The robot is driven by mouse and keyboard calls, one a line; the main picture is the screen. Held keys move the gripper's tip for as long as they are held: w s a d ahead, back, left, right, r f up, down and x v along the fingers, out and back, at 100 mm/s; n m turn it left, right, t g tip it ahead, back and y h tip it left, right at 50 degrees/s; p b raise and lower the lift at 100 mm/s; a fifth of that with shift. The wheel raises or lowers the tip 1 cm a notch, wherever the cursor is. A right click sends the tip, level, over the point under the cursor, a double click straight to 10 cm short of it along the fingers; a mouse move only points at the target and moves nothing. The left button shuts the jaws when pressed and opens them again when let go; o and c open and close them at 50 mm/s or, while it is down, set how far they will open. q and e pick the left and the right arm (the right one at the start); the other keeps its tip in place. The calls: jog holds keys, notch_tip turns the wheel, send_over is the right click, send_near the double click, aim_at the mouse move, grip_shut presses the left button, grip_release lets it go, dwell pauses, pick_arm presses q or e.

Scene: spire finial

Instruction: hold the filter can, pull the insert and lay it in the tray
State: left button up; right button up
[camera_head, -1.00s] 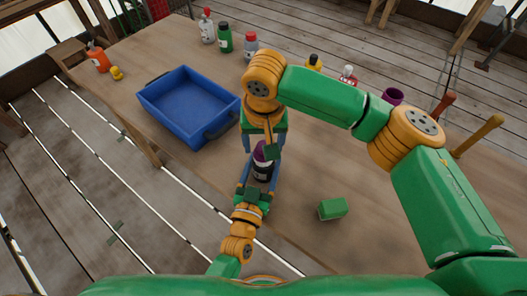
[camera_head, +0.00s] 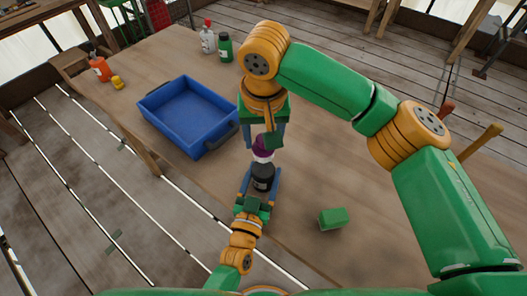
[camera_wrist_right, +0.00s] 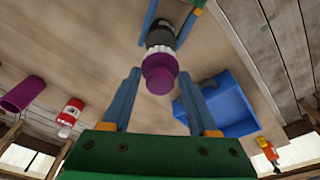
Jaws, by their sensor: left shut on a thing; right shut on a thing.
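The filter can (camera_head: 263,178) is a black cylinder standing upright over the table near its front edge. My left gripper (camera_head: 261,188) is shut around it from the front. The insert (camera_head: 263,144) has a purple top, with a pale band showing between it and the black can. My right gripper (camera_head: 264,138) comes from above and is shut on the insert. The right wrist view shows the purple insert (camera_wrist_right: 158,79) between the fingertips, in line with the can (camera_wrist_right: 161,36). I cannot tell if the insert is fully clear of the can. The blue tray (camera_head: 158,125) is at the left, empty.
A green block (camera_head: 332,218) lies right of the can. Orange (camera_head: 99,69), yellow (camera_head: 117,83), white-and-red (camera_head: 207,37) and green (camera_head: 225,47) items stand at the back left. A purple cup (camera_wrist_right: 22,94) and red-and-white bottle (camera_wrist_right: 71,112) show in the wrist view.

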jog(key=shift+r, duration=3.55)
pick_arm(q)
jog(key=o, duration=1.4)
jog(key=shift+o, duration=0.2)
jog(key=v, duration=1.2)
